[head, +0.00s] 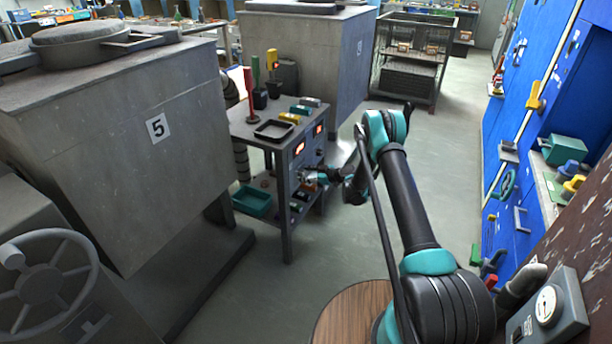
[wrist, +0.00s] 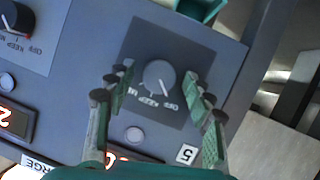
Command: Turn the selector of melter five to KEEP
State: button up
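The selector of melter five is a round grey knob (wrist: 159,76) on a dark square plate in the wrist view, above a small "5" label (wrist: 187,155). Its printed words appear upside down, with KEEP and OFF readable below the knob. Its white mark points down and right, seemingly toward OFF. My gripper (wrist: 158,82) is open, with one finger on each side of the knob and visible gaps between. In the head view my gripper (head: 316,177) is at the front panel of the grey cart (head: 286,200). Melter five (head: 110,160) stands left of it.
A second selector (wrist: 15,20) and a red-lit display (wrist: 14,118) are at the left in the wrist view. The floor right of the cart is clear.

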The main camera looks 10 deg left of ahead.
jog(key=c, duration=1)
jog(key=shift+o, duration=0.2)
jog(key=m+g, duration=0.2)
jog(key=m, duration=0.1)
jog(key=shift+w+d+y, duration=0.1)
jog(key=shift+w+y, duration=0.1)
jog(key=shift+y, duration=0.2)
jog(key=shift+m+g+y, duration=0.4)
jog(key=shift+m+g, duration=0.6)
jog(key=shift+m, duration=0.4)
jog(key=o, duration=1.2)
jog(key=shift+c, duration=0.2)
